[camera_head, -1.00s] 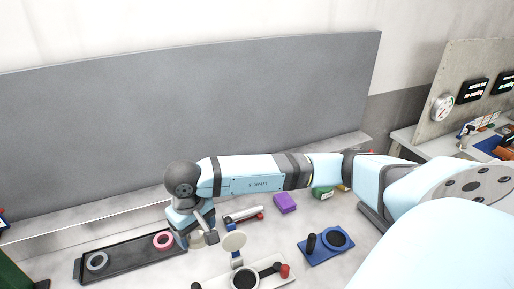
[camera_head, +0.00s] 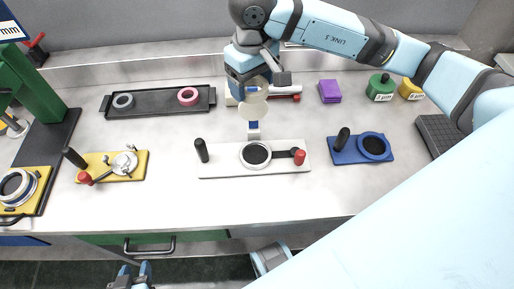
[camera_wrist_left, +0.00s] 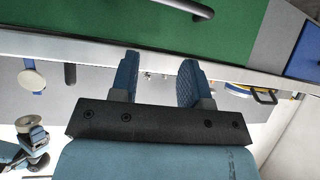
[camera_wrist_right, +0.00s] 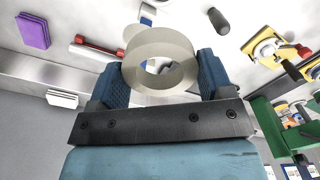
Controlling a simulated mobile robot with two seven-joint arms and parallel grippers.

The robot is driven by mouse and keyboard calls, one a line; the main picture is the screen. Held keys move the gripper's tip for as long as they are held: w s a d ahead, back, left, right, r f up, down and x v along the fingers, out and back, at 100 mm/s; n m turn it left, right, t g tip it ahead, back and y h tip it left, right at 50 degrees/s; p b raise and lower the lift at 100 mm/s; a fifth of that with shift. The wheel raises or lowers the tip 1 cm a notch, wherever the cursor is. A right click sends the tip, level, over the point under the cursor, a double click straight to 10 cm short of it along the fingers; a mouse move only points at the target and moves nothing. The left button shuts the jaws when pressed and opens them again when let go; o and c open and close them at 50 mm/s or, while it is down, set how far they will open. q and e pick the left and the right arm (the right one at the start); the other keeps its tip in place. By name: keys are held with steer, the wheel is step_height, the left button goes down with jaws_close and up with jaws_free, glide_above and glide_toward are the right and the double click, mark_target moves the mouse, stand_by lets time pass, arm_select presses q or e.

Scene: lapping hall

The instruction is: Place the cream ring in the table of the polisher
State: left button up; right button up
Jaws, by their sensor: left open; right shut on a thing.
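My right gripper (camera_head: 260,82) is shut on the cream ring (camera_wrist_right: 160,58), a thick pale ring held between the fingertips (camera_wrist_right: 160,76) in the right wrist view. In the head view it is raised at the back, behind a cream disc on a stand (camera_head: 252,106); the ring (camera_head: 258,83) is partly hidden by the gripper. A white base plate (camera_head: 222,170), which looks like the polisher, has a round black recess in a pale rim (camera_head: 256,154), a black handle and a red knob. My left gripper (camera_head: 133,274) is open and empty below the bench's front edge (camera_wrist_left: 160,75).
A black tray (camera_head: 150,104) holds a grey ring (camera_head: 123,101) and a pink ring (camera_head: 188,96). A blue fixture (camera_head: 346,154) stands right, a yellow fixture (camera_head: 128,170) left. A purple block (camera_head: 329,91) and green pot (camera_head: 380,88) stand behind. The front bench strip is clear.

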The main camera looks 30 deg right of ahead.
mark_target(255, 155)
arm_select(q)
step_height(255, 155, down, 7)
steer(key=b, duration=0.8)
steer(key=shift+w+d+r, duration=0.15)
steer(key=shift+w+d, duration=0.1)
steer(key=shift+w, duration=0.05)
arm_select(e)
steer(key=shift+n, duration=0.9)
steer(key=f, duration=0.7)
steer(key=s+f, duration=0.1)
steer(key=f, duration=0.7)
steer(key=s+f, duration=0.1)
steer(key=f, duration=0.6)
steer(key=shift+a+f, duration=0.15)
steer(key=shift+a, duration=0.15)
